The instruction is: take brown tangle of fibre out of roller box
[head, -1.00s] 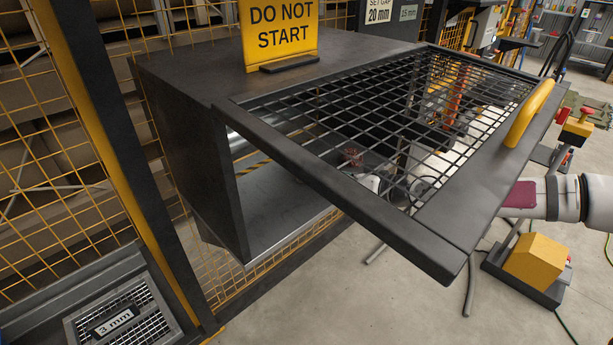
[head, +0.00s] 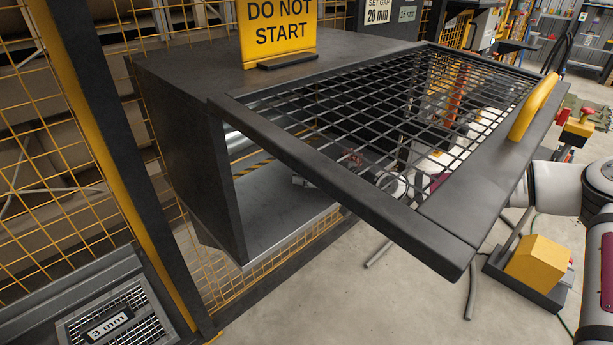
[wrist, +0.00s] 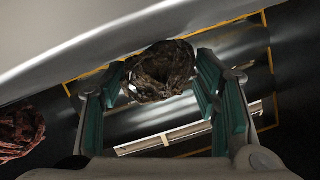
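The brown tangle of fibre (wrist: 163,72) shows in the wrist view at the far end of my fingers, against a pale curved surface. My gripper (wrist: 162,68) has its teal-padded fingers apart, one on each side of the tangle, with small gaps showing; I cannot tell how deep the tangle sits between them. In the head view my gripper (head: 303,182) reaches in under the raised mesh guard to the open front of the dark roller box (head: 180,100). The brown tangle cannot be made out there.
The mesh guard (head: 330,165) with a yellow handle (head: 532,108) hangs over my arm. A reddish tangle (wrist: 20,130) lies left in the wrist view. A yellow sign (head: 280,35) stands on the box. A yellow mesh fence (head: 60,170) is at left.

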